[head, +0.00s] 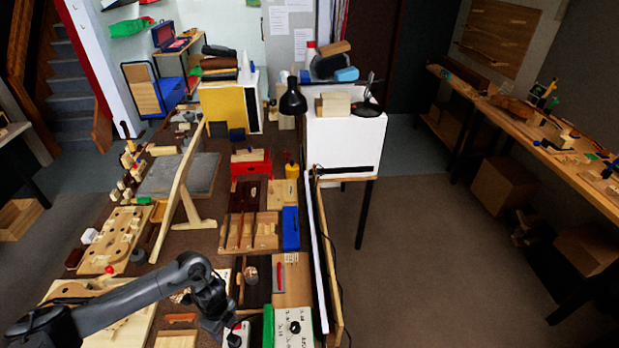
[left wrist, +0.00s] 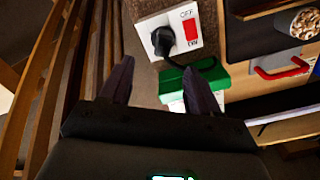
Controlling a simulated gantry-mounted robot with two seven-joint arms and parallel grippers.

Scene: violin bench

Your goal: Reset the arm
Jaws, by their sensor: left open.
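My left arm comes in from the lower left of the head view, and its dark gripper (head: 222,318) hangs over the near part of the bench. In the left wrist view the two fingers of the left gripper (left wrist: 158,68) stand apart with nothing held between them. Beyond the fingertips are a white switch plate (left wrist: 183,22) marked OFF and ON, with a black plug or knob and a red switch, and a green block (left wrist: 208,78). I cannot tell whether the fingertips touch anything. My right gripper is in neither view.
The brown bench (head: 232,185) is crowded with wooden parts and tools. A tilted wooden beam (head: 180,190) stands behind my arm. A black lamp (head: 292,100) rises beside the white cabinet (head: 345,148). A white panel (head: 316,250) lines the bench's right edge. Open floor (head: 420,240) lies beyond.

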